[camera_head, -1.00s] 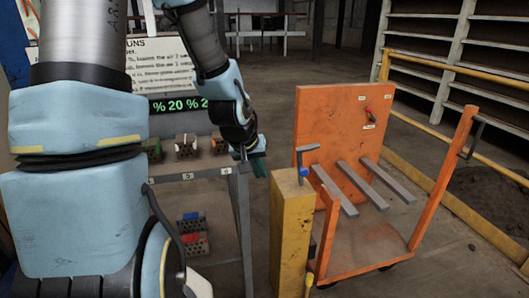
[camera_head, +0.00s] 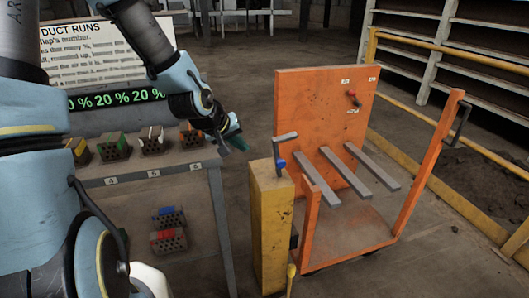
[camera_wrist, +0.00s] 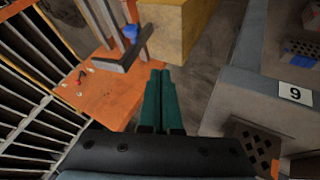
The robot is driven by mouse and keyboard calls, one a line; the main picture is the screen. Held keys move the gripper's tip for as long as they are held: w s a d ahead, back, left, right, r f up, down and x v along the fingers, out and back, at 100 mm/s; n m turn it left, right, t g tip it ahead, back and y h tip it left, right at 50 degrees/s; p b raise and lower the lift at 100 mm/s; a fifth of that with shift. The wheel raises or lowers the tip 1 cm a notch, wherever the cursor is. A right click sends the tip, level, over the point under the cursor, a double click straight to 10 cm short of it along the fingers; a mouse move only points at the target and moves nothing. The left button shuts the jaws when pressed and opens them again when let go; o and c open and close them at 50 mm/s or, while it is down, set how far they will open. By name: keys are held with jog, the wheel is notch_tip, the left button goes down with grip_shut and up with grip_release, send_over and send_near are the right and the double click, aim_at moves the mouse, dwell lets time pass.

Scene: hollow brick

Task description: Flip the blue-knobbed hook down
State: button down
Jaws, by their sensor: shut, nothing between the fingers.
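The hook (camera_head: 277,146) is a grey bent bar on top of a yellow post (camera_head: 270,225). It stands up, and its upper arm reaches out to the right. A blue knob (camera_head: 281,164) sits low on it, near the post top. In the wrist view the grey hook (camera_wrist: 122,54) and blue knob (camera_wrist: 130,33) show at the upper left, ahead of the fingers. My gripper (camera_head: 238,144), with dark green fingers, is left of the post and apart from the hook. The wrist view shows its fingers (camera_wrist: 161,72) together and empty.
An orange cart (camera_head: 312,100) with grey bars (camera_head: 345,172) stands right of the post, with a small red-handled part (camera_head: 353,97) on its panel. A grey table (camera_head: 150,172) with several bricks is at the left. Open floor lies behind.

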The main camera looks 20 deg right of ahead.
aim_at(275, 152)
jog(key=w+d+f+p, duration=0.2)
jog(key=d+f, duration=0.5)
jog(key=d, duration=0.2)
jog(key=shift+w+d+p, duration=0.15)
jog(key=shift+w+p, duration=0.15)
jog(key=shift+w, duration=0.1)
jog(key=shift+d, duration=0.15)
dwell(0.5)
jog(key=shift+s+d+r+y, duration=0.1)
jog(key=shift+d+r+y, duration=0.05)
jog(key=shift+d+y, duration=0.25)
jog(key=shift+s+d+r+y, duration=0.15)
jog(key=shift+d+y, duration=0.15)
jog(key=shift+d, duration=0.15)
jog(key=shift+d+r, duration=0.15)
jog(key=shift+d, duration=0.95)
jog(key=shift+s+d+p, duration=0.15)
jog(key=shift+d+p, duration=0.45)
jog(key=shift+d, duration=0.45)
